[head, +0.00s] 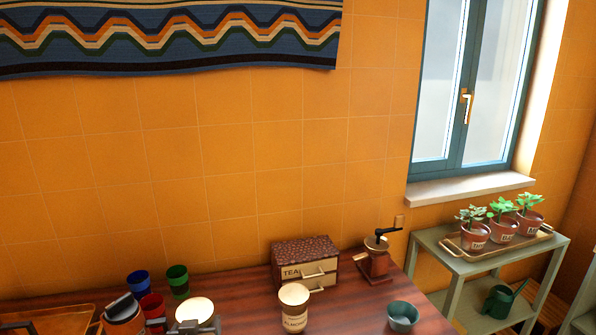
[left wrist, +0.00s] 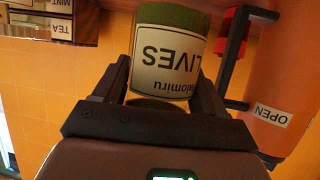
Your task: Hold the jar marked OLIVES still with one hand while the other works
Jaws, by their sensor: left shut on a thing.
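The OLIVES jar (head: 194,309) stands at the bottom of the head view, its pale round top showing. In the left wrist view the jar (left wrist: 165,60) appears upside down, with a cream label, dark lettering and a green band. My left gripper (head: 195,325) is shut on it, with one dark finger on each side in the left wrist view (left wrist: 162,88). The jar's lower part is hidden in the head view. My right gripper is in neither view.
An orange-brown container (left wrist: 285,70) marked OPEN, with a dark handle, stands close beside the jar. Red (head: 152,306), blue (head: 139,282) and green (head: 177,281) cups stand nearby. A labelled jar (head: 294,309), drawer box (head: 305,262), grinder (head: 376,262) and teal bowl (head: 403,316) are right.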

